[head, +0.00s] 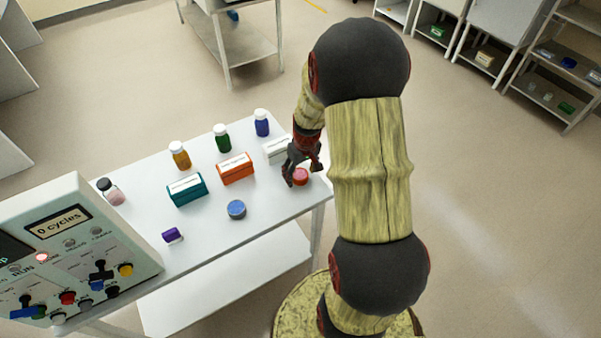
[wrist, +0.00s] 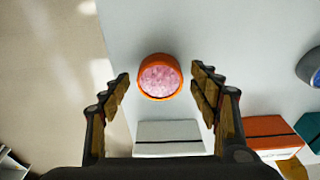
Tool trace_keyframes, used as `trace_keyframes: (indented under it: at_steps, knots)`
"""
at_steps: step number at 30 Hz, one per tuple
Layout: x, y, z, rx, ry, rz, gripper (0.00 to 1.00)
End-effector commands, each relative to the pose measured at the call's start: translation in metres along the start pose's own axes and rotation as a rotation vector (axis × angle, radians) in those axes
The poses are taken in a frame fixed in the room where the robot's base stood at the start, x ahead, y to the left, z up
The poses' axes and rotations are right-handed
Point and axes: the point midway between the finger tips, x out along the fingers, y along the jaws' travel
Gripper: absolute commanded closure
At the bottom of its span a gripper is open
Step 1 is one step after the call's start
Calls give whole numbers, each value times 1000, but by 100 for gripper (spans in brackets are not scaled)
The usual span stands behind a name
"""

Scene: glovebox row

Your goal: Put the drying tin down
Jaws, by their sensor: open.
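A round tin (head: 300,176) with an orange-red wall stands upright on the white table at its right end. In the wrist view the tin (wrist: 159,77) shows a pink, grainy top. My gripper (head: 303,171) is over it with the fingers spread. In the wrist view my gripper (wrist: 160,74) is open, with one finger to each side of the tin and a visible gap on both sides. Nothing is held. I cannot read a label on the tin. A second round tin, blue-topped (head: 236,209), stands farther left on the table.
A white box (head: 275,151) is close beside my gripper. An orange box (head: 235,169), a teal box (head: 186,190), several capped bottles and a small purple item (head: 172,236) share the table (head: 270,215). A control panel (head: 75,250) stands at left.

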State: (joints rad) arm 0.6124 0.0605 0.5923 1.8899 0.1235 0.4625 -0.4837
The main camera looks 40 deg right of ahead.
Motion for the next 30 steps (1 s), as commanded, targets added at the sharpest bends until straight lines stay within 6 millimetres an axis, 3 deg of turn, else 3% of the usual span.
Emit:
trace_keyframes:
  at_steps: [8, 21, 30]
  knots:
    - [-9, 0, -1, 0, 2, 1, 38]
    - [-93, 1, -2, 1, 4, 2, 38]
    - [-124, -2, -1, -2, 3, 1, 38]
